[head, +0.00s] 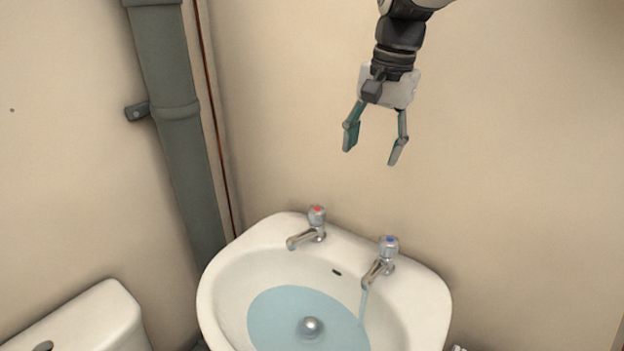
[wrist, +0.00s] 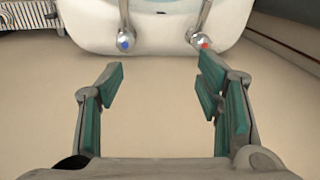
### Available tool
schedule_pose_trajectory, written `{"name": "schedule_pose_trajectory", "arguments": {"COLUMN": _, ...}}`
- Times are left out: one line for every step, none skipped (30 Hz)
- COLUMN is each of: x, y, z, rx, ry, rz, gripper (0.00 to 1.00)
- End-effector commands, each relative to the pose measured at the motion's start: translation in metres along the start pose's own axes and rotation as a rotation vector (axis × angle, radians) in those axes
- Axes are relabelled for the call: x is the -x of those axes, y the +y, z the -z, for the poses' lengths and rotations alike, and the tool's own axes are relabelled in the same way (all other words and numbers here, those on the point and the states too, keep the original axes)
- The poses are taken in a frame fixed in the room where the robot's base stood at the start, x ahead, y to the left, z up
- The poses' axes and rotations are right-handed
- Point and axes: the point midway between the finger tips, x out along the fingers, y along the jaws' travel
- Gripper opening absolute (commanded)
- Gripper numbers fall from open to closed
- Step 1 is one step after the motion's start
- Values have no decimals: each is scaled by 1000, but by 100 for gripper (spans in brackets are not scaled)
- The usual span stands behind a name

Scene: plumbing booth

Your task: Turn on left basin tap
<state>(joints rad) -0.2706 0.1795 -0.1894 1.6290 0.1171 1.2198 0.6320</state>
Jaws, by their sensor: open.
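The left basin tap (head: 317,222) is chrome with a red mark on its knob. It stands on the back rim of the white basin (head: 210,290); I see no clear stream below its spout. In the wrist view the red-marked tap (wrist: 201,42) is at upper right, beyond the right finger. The right tap (head: 387,250) has a blue mark, and a thin stream falls from its spout. It shows at upper left in the wrist view (wrist: 125,41). My gripper (head: 371,156) is open and empty, above the taps and apart from both. Its teal-padded fingers show in the wrist view (wrist: 162,72).
Bluish water (head: 275,315) stands in the basin around a round metal drain piece (head: 311,326). A grey-green pipe (head: 180,130) runs down the wall at left. A white toilet cistern (head: 95,318) is at lower left. The wall around my gripper is clear.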

Motion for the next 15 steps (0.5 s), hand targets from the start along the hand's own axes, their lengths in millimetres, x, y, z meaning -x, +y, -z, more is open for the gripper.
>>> {"name": "schedule_pose_trajectory", "arguments": {"x": -18, "y": -18, "z": 12, "rx": -26, "ry": -11, "rz": -18, "gripper": 60}}
{"name": "schedule_pose_trajectory", "arguments": {"x": -26, "y": -27, "z": 17, "rx": -45, "ry": -16, "rz": -26, "gripper": 60}}
{"name": "schedule_pose_trajectory", "arguments": {"x": -36, "y": -39, "z": 24, "rx": -69, "ry": -20, "rz": -36, "gripper": 60}}
{"name": "schedule_pose_trajectory", "arguments": {"x": -45, "y": -49, "z": 29, "rx": -88, "ry": -23, "rz": -45, "gripper": 60}}
{"name": "schedule_pose_trajectory", "arguments": {"x": -53, "y": -58, "z": 32, "rx": -105, "ry": -27, "rz": -54, "gripper": 60}}
{"name": "schedule_pose_trajectory", "arguments": {"x": -66, "y": -69, "z": 38, "rx": -127, "ry": -29, "rz": -67, "gripper": 60}}
{"name": "schedule_pose_trajectory", "arguments": {"x": -75, "y": -77, "z": 41, "rx": -142, "ry": -30, "rz": -76, "gripper": 60}}
{"name": "schedule_pose_trajectory", "arguments": {"x": -83, "y": -85, "z": 44, "rx": -157, "ry": -32, "rz": -85, "gripper": 60}}
{"name": "schedule_pose_trajectory", "arguments": {"x": -94, "y": -95, "z": 47, "rx": -175, "ry": -32, "rz": -95, "gripper": 60}}
{"name": "schedule_pose_trajectory", "arguments": {"x": -102, "y": -101, "z": 49, "rx": -186, "ry": -32, "rz": -102, "gripper": 60}}
{"name": "schedule_pose_trajectory", "arguments": {"x": -109, "y": -108, "z": 50, "rx": -197, "ry": -32, "rz": -108, "gripper": 60}}
{"name": "schedule_pose_trajectory", "arguments": {"x": -117, "y": -114, "z": 52, "rx": -210, "ry": -32, "rz": -117, "gripper": 60}}
{"name": "schedule_pose_trajectory", "arguments": {"x": -122, "y": -118, "z": 53, "rx": -218, "ry": -31, "rz": -122, "gripper": 60}}
{"name": "schedule_pose_trajectory", "arguments": {"x": -127, "y": -122, "z": 54, "rx": -225, "ry": -31, "rz": -127, "gripper": 60}}
{"name": "schedule_pose_trajectory", "arguments": {"x": -132, "y": -126, "z": 54, "rx": -233, "ry": -30, "rz": -130, "gripper": 60}}
